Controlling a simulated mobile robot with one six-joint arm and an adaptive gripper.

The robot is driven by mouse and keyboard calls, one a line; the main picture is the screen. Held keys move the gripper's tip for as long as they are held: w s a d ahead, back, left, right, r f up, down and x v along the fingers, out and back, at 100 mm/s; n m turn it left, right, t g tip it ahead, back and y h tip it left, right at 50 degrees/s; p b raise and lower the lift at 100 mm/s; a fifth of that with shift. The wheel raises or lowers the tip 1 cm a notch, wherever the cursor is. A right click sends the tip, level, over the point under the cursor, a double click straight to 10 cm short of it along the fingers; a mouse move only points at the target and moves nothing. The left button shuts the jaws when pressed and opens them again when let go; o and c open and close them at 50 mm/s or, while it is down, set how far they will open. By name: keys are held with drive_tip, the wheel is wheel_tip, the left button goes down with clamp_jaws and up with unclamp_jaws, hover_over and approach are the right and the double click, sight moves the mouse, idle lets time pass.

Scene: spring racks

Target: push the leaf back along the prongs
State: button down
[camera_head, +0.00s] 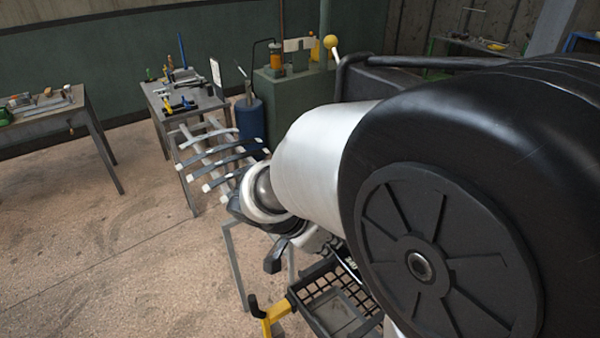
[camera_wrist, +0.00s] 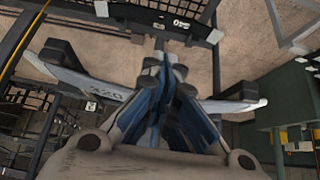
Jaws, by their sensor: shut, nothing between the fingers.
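In the wrist view a leaf marked 420 (camera_wrist: 103,91) spans from left to right, with pale ends and a dark block near each end. My gripper (camera_wrist: 164,62) is shut and empty, its blue-grey fingers in front of the leaf's middle, which they hide. I cannot tell whether they touch it. A second dark leaf (camera_wrist: 128,12) with a white label crosses the top of the wrist view. In the head view several dark curved leaves (camera_head: 226,157) with white tips hang in a row on the rack's pale prongs (camera_head: 190,140). My arm hides the gripper and the rack's near end there.
A dark mesh basket (camera_head: 335,308) with a yellow-handled part beside it stands low near my arm. A workbench with tools (camera_head: 185,95) and a blue drum (camera_head: 250,120) stand behind the rack. Another bench (camera_head: 40,108) is at the left. The floor at left is clear.

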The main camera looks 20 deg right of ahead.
drive_tip(key=shift+w+d+b, duration=1.4)
drive_tip(key=shift+w+d, duration=0.25)
drive_tip(key=shift+d, duration=3.5)
drive_tip(key=shift+s+a+b, duration=0.25)
drive_tip(key=shift+a+b, duration=0.2)
drive_tip(key=shift+a, duration=0.3)
drive_tip(key=shift+s+a+b, duration=0.2)
drive_tip(key=shift+a+b, duration=0.2)
drive_tip(key=shift+a, duration=0.35)
drive_tip(key=shift+s+a+b, duration=0.25)
drive_tip(key=shift+a+b, duration=0.2)
drive_tip(key=shift+a, duration=0.3)
drive_tip(key=shift+s+a+b, duration=0.25)
drive_tip(key=shift+a+b, duration=0.05)
drive_tip(key=shift+a, duration=0.4)
